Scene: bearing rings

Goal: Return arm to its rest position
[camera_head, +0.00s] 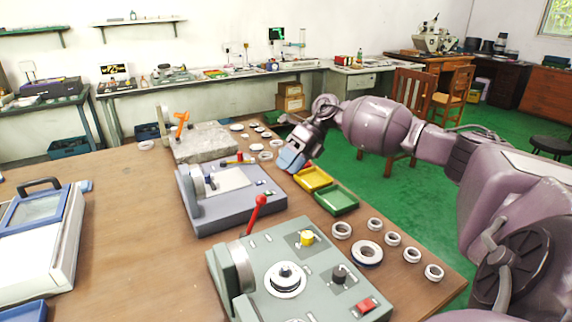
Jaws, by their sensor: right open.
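My right gripper (294,160) is at the end of the arm that comes in from the right. It is open and hangs over the far right part of the wooden table, just beyond the yellow tray (314,178). I see nothing held in it, though its fingers are small and partly hidden by its own body. My right arm stretches from the right edge over the table's right side. My left gripper is not in view.
On the wooden table (130,215) stand a grey-green machine with a red lever (325,275), a grey machine (235,205) and a stone-like block (205,143). A green tray (336,199) and several bearing rings (367,253) lie at the right. The table's left middle is clear.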

